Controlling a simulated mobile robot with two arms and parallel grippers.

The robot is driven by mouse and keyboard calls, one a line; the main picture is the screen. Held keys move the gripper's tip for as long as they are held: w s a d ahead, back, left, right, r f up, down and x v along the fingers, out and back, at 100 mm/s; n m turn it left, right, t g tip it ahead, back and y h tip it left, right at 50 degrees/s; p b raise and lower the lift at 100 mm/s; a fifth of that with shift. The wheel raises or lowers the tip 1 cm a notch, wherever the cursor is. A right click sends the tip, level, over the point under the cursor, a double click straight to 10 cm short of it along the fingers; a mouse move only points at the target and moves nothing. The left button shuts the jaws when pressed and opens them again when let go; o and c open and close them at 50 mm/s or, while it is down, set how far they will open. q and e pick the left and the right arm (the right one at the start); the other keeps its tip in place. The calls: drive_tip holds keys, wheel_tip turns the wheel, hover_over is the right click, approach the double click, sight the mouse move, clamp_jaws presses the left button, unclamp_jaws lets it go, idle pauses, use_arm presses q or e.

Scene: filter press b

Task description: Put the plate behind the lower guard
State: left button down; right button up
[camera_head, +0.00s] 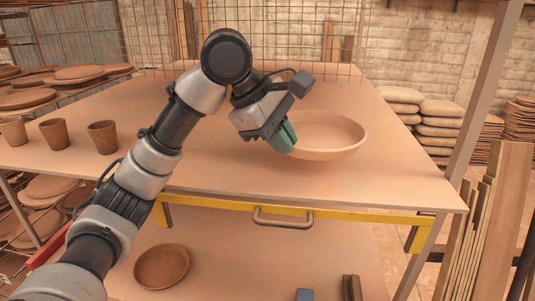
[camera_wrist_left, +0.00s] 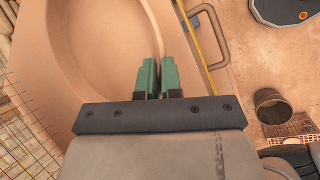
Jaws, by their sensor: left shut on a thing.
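A wide, shallow clay plate (camera_head: 330,130) is above the large work table, near its right side. My left gripper (camera_head: 287,137) is shut on the plate's near-left rim, with its green fingertips on either side of the rim. In the left wrist view the fingertips (camera_wrist_left: 159,75) pinch the rim of the plate (camera_wrist_left: 95,45). The plate looks roughly level; I cannot tell whether its underside touches the table. A yellow guard bar (camera_head: 350,214) with a brown handle (camera_head: 283,217) runs along the table's front edge. My right gripper is not in view.
Several clay cups (camera_head: 103,137) stand at the table's left edge. A wire mesh screen (camera_head: 240,40) rises at the back. A small round dish (camera_head: 162,266) lies on the lower shelf (camera_head: 235,265). A slanted post (camera_head: 485,90) stands at the right. The table's middle is clear.

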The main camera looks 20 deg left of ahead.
use_arm(q)
drive_tip(key=a, duration=0.1)
drive_tip(key=a+f, duration=0.1)
drive_tip(key=w+a+p, duration=0.1)
drive_tip(key=a, duration=0.1)
drive_tip(key=shift+f, duration=0.4)
drive_tip(key=shift+w+a+f+p, duration=0.3)
drive_tip(key=shift+w+a+f, duration=0.55)
drive_tip(key=shift+w, duration=0.1)
drive_tip(key=shift+w+a+f, duration=0.1)
drive_tip(key=shift+w+f, duration=0.1)
drive_tip(key=shift+f, duration=0.05)
drive_tip(key=f, duration=0.1)
drive_tip(key=f+p, duration=0.1)
drive_tip(key=shift+s+f, duration=0.2)
drive_tip(key=shift+f, duration=0.15)
drive_tip(key=shift+f+p, duration=0.3)
drive_tip(key=shift+f, duration=0.2)
drive_tip(key=c, duration=1.7)
unclamp_jaws()
drive_tip(key=shift+f, duration=0.1)
drive_tip(key=o, duration=0.4)
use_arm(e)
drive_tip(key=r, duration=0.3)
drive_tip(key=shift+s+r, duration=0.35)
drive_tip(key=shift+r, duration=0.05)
